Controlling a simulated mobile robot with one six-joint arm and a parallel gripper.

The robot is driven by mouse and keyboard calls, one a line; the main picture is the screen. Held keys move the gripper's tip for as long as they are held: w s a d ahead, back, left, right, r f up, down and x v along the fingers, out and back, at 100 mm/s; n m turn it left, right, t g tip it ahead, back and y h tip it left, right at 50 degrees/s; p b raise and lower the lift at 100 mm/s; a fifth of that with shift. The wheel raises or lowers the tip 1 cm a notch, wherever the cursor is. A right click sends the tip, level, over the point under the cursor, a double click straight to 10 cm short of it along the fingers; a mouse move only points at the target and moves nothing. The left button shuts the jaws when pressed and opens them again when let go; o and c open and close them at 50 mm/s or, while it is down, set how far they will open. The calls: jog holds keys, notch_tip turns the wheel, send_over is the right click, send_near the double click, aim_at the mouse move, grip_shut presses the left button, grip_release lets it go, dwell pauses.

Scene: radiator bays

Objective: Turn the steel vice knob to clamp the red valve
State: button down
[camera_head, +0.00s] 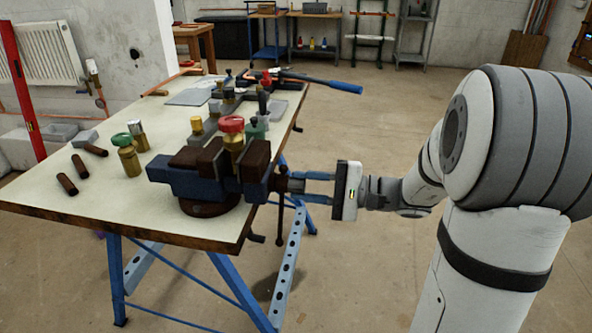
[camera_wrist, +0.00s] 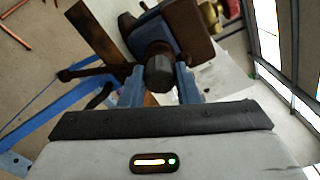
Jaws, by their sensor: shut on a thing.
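The blue vice (camera_head: 205,182) with dark brown jaws stands at the near right corner of the workbench. The red-capped brass valve (camera_head: 233,131) stands upright between the vice jaws; whether both jaws touch it I cannot tell. The steel vice knob (camera_head: 281,183) sticks out at the vice's right end. My gripper (camera_head: 301,186) reaches it from the right and is shut on it. In the wrist view the dark grey knob (camera_wrist: 160,73) sits between my two blue fingers (camera_wrist: 160,86), with the vice (camera_wrist: 158,35) beyond it. The brass valve shows only partly there.
A green-capped brass valve (camera_head: 127,155) and several brown cylinders lie or stand on the bench top (camera_head: 120,205) left of the vice. A blue-handled tool (camera_head: 325,83) overhangs the bench's far right side. A bar (camera_head: 280,222) hangs below the knob. The floor right of the bench is clear.

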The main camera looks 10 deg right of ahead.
jog(key=m+p, duration=0.7)
jog(key=p, duration=0.3)
jog(key=shift+r+m, duration=0.15)
jog(key=shift+m, duration=0.15)
jog(key=c, duration=1.5)
grip_release()
jog(key=shift+f, duration=0.2)
jog(key=shift+c, duration=0.2)
jog(key=shift+o, duration=0.8)
jog(key=shift+d+f, duration=0.1)
jog(key=shift+d, duration=0.05)
jog(key=shift+o, duration=0.5)
jog(key=v, duration=0.7)
